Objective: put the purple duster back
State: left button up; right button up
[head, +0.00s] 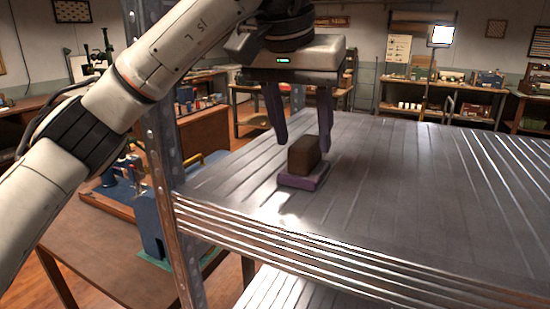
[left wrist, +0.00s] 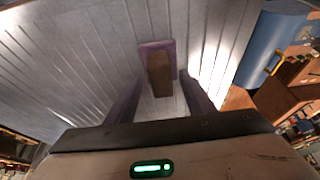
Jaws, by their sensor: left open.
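The purple duster (head: 303,180) rests on the ribbed metal shelf (head: 420,190), purple base down, with its brown block-shaped top upward. It sits close to the shelf's left part, a little back from the front edge. My left gripper (head: 303,148) hangs from above, fingers pointing down, open, with the brown top near and between its fingertips. In the left wrist view the duster (left wrist: 158,47) lies just beyond the two open fingers (left wrist: 160,95). I see no contact between fingers and duster. My right gripper is in neither view.
A rusty metal shelf post (head: 163,200) stands left of the duster, close to my left arm. A lower shelf (head: 290,292) lies beneath. A workbench (head: 85,225) with a blue object (head: 147,222) is at the left. The shelf surface right of the duster is clear.

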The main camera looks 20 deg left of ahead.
pick_arm(q)
jog(key=s, duration=0.3)
jog(key=s+b, duration=0.1)
jog(key=s, duration=0.7)
jog(key=shift+s+a+f, duration=0.2)
jog(key=shift+a, duration=0.1)
